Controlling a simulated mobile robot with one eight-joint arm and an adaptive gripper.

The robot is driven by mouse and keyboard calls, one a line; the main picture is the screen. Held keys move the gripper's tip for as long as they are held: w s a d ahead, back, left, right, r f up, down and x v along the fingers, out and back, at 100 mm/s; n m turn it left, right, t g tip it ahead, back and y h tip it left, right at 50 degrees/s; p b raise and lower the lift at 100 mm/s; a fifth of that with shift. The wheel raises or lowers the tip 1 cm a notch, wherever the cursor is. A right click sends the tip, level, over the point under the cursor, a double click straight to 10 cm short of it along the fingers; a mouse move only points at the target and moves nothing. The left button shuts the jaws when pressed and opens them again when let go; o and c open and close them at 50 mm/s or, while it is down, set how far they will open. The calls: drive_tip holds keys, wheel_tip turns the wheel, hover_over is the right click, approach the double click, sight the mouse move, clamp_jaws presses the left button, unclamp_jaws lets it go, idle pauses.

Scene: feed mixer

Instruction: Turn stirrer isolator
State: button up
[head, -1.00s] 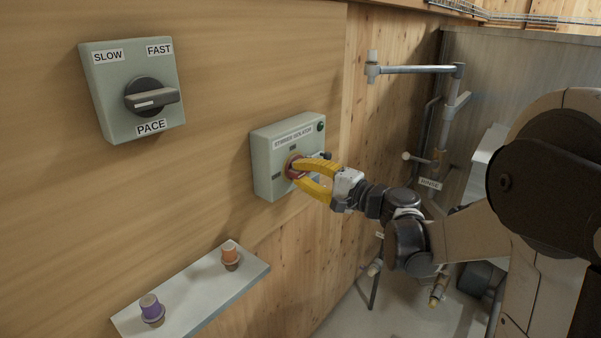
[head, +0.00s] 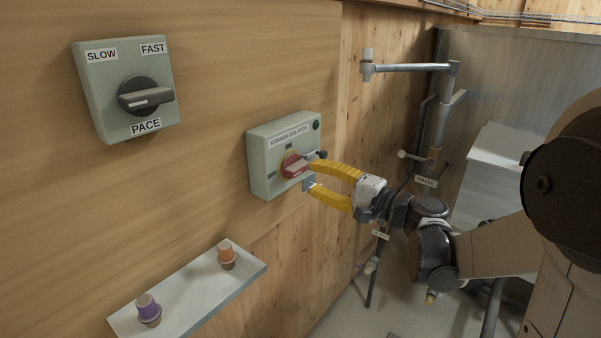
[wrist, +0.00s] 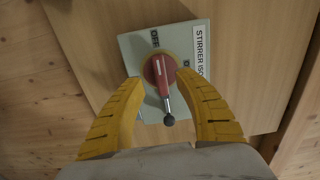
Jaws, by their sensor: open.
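The stirrer isolator is a pale grey-green box (head: 260,165) on the wooden wall, also seen in the wrist view (wrist: 135,50). Its red handle (head: 295,167) sits on a yellow round plate. In the wrist view the red handle (wrist: 158,70) lies between the fingertip lines, with an OFF label above it. A metal lever with a dark ball knob (wrist: 169,120) extends from the handle's area toward the gripper. My gripper (head: 311,177) has two yellow fingers, open and empty, standing just off the box to the right of the handle.
A PACE switch box (head: 105,90) with a black knob is at upper left. Below, a shelf (head: 190,300) carries an orange button-like piece (head: 226,252) and a purple one (head: 146,305). Pipework with a RINSE tag (head: 426,181) stands behind my arm.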

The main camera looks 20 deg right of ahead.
drive_tip(key=v, duration=0.6)
drive_tip(key=s+a+f+n+g+h, duration=0.25)
drive_tip(key=s+a+f+g, duration=0.2)
drive_tip(key=a, duration=0.25)
drive_tip(key=s+f+n+g+h+b, duration=0.1)
drive_tip(key=s+f+n+h, duration=0.3)
drive_tip(key=s, duration=0.3)
drive_tip(key=s+f+n+g+h, duration=0.2)
drive_tip(key=s+f+n+h, duration=0.2)
drive_tip(key=s, duration=0.4)
drive_tip(key=shift+d+f+b, duration=0.35)
drive_tip(key=shift+f, duration=0.15)
